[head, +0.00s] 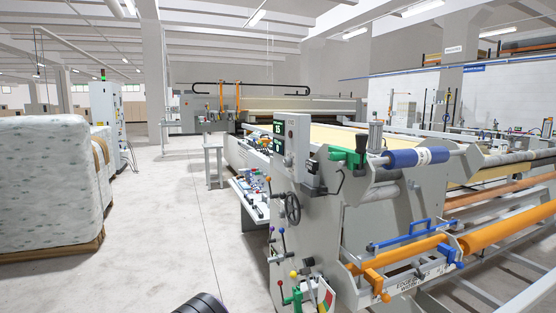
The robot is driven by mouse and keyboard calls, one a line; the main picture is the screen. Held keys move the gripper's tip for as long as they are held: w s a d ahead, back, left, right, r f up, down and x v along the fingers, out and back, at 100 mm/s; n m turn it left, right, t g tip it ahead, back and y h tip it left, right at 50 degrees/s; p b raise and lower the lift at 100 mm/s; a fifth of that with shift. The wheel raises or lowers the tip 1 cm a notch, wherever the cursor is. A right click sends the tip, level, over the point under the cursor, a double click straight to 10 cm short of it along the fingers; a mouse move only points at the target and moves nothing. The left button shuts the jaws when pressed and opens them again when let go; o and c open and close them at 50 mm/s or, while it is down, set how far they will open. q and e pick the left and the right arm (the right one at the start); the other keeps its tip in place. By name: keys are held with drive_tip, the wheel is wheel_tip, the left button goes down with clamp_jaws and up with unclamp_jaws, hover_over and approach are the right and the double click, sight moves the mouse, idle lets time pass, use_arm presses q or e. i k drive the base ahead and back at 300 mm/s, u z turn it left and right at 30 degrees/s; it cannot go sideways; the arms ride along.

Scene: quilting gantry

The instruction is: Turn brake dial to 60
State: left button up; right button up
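A grey machine end panel (325,235) stands right of the middle in the head view. A dial-like face with red, yellow and green areas (326,297) shows low on it, cut by the bottom edge. I cannot tell if this is the brake dial, and no pointer can be read. A dark display (278,137) at the panel's top shows green digits, the upper ones looking like 15. A dark handwheel (292,208) sits on the panel's left side. Neither of my grippers shows; a dark rounded part at the bottom edge is probably mine.
Levers with coloured knobs (293,275) stick out near the panel's foot. A blue roller (415,157) and orange bars (495,232) extend to the right. A wrapped white stack (45,185) stands on a pallet at left. The floor (165,235) between is clear.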

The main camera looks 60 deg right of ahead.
sight(287, 162)
drive_tip(key=z, duration=0.6)
drive_tip(key=i, duration=1.25)
drive_tip(key=z, duration=1.05)
